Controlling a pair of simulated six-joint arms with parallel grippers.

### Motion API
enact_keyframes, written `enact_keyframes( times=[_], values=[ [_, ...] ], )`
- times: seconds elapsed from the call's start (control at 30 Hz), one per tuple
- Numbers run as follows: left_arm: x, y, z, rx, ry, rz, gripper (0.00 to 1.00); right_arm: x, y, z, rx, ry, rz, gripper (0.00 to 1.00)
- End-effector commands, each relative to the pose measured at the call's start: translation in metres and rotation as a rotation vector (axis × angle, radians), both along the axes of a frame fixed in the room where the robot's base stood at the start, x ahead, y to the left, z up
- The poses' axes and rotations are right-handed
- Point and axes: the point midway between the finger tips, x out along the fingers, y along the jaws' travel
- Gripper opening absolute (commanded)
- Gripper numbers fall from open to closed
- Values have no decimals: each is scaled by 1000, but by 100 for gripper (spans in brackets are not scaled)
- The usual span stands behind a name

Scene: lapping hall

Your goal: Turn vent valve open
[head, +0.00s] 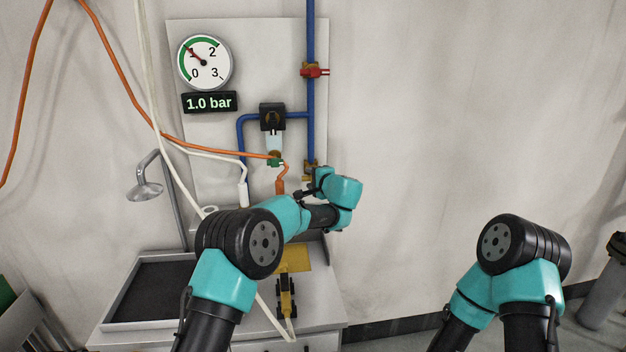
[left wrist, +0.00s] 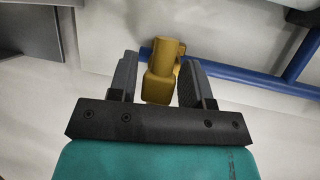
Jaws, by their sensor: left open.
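A brass fitting (head: 309,167) sits at the lower end of the blue pipe, partly hidden by my left gripper (head: 314,180). In the left wrist view a brass-yellow piece (left wrist: 160,72) stands between the two dark fingers of my left gripper (left wrist: 157,68). The fingers are open, with a gap on each side of it. I cannot tell which one is the vent valve. My right gripper is out of view.
A dial gauge (head: 205,63) and a display reading 1.0 bar (head: 209,102) are on the wall panel. Blue pipe (head: 311,40), orange hose (head: 120,75) and white hoses run close by. A bench with a dark tray (head: 150,290) is below. The wall at right is clear.

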Motion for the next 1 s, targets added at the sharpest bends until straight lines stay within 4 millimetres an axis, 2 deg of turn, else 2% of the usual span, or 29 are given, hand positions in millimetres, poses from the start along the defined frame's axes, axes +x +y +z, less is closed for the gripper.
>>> enact_keyframes(
  times=[0.1, 0.57, 1.0],
  values=[
    [0, 0, 0, 0, 0, 0, 43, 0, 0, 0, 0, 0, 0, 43],
    [0, 0, 0, 0, 0, 0, 0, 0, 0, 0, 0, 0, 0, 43],
    [0, -1, 0, -57, -8, -2, 0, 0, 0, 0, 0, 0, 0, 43]
  ],
)
